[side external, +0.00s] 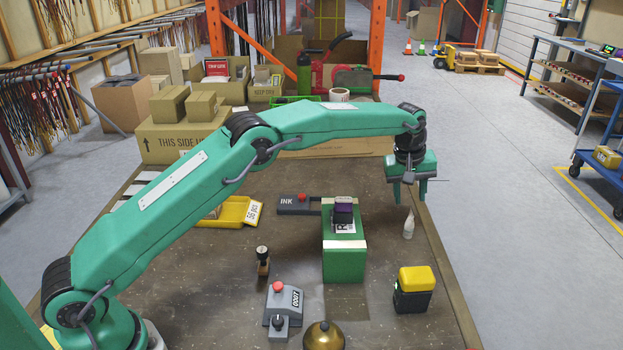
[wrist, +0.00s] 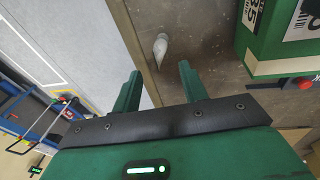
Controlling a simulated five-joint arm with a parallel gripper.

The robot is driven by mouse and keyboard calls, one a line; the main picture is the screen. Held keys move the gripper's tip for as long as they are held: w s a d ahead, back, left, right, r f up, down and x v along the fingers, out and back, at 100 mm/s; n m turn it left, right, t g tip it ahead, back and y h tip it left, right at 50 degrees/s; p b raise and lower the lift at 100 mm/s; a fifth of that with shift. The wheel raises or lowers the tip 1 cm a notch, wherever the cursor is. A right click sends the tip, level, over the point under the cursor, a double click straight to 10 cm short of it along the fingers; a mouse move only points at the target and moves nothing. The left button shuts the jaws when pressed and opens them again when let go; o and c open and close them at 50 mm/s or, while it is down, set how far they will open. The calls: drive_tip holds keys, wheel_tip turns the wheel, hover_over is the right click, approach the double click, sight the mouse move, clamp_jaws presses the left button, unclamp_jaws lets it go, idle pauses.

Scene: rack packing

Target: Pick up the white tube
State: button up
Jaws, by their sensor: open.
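The white tube (side external: 408,226) stands upright on the brown table near its right edge, with a narrow pointed top. It also shows in the wrist view (wrist: 160,48), beyond the fingertips and roughly in line with the space between them. My gripper (side external: 408,202) is open and empty above the tube in the side view, fingers pointing down. In the wrist view my gripper (wrist: 160,82) shows its two green fingers spread apart. I see no contact between the fingers and the tube.
A green block (side external: 344,262) with a dark purple item (side external: 343,211) on top stands left of the tube. A yellow-topped black box (side external: 414,290) stands nearer the camera.

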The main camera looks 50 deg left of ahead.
sight(410, 217)
drive_tip(key=shift+x, duration=4)
drive_tip(key=shift+s, duration=0.1)
clamp_jaws()
